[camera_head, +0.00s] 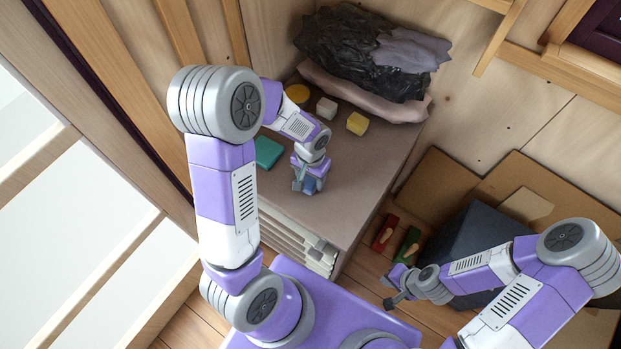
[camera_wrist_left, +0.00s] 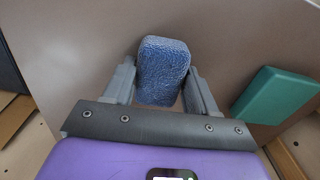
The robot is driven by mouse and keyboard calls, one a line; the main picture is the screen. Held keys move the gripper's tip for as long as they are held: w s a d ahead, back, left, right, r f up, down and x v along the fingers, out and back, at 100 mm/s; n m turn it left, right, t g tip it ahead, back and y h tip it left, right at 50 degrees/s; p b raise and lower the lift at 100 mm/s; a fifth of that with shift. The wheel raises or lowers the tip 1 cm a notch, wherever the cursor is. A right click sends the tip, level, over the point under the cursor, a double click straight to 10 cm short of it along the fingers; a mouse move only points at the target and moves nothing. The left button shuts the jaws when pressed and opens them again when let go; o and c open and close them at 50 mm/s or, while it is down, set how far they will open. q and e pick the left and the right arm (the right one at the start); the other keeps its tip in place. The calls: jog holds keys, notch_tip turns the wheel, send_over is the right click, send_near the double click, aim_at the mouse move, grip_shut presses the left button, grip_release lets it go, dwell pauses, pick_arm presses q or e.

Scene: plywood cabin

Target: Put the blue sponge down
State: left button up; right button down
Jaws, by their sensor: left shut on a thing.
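The blue sponge (camera_wrist_left: 163,72) stands between the two fingers of my left gripper (camera_wrist_left: 163,88) in the left wrist view, and the fingers are shut on it. In the head view the left gripper (camera_head: 307,182) is over the front part of the brown cabinet top (camera_head: 345,205), with a bit of the blue sponge (camera_head: 310,184) showing below it. I cannot tell whether the sponge touches the top. My right gripper (camera_head: 394,290) is at the lower right, above the floor and away from the cabinet; its fingers are too small to read.
A green block (camera_head: 268,152) lies left of the left gripper. A black crumpled bag (camera_head: 365,60) fills the rear. The cabinet top right of the gripper is clear.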

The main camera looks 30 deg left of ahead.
aim_at(311, 179)
pick_arm(q)
jog(key=o, duration=0.9)
jog(key=shift+f, duration=0.1)
notch_tip(311, 179, up, 6)
jog(key=shift+s+p, duration=0.1)
jog(key=shift+p, duration=1.1)
jog(key=shift+r, duration=0.7)
